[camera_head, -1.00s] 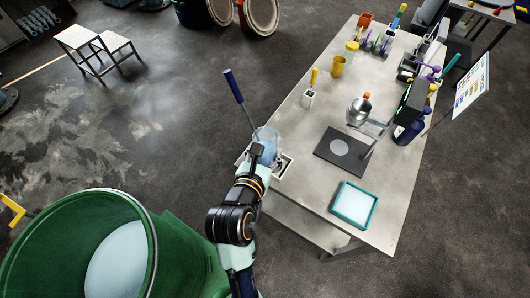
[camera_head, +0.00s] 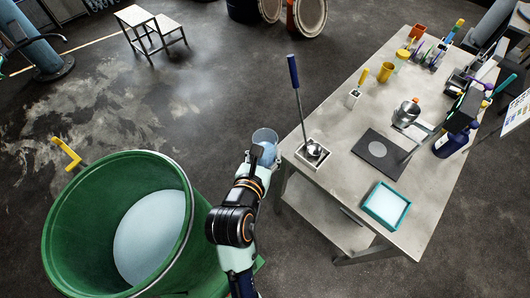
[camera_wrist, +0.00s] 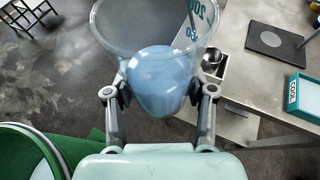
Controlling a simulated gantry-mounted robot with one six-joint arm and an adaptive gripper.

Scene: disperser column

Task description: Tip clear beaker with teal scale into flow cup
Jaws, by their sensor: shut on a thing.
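My gripper (camera_head: 262,163) is shut on the clear beaker (camera_head: 264,137), with one finger on each side of it. The beaker holds pale blue liquid and its mouth is clear of the fingers. In the wrist view the beaker (camera_wrist: 112,28) shows teal scale marks on its right wall, and the gripper (camera_wrist: 160,97) grips it low. It is in the air just left of the table's near-left corner, off the tabletop.
A ladle with a blue handle (camera_head: 293,72) stands in a white holder (camera_head: 302,156) at the table's near-left corner. A teal-rimmed tray (camera_head: 369,208) lies at the front. A green drum (camera_head: 196,215) with pale contents stands at lower left. Bare floor lies left of the table.

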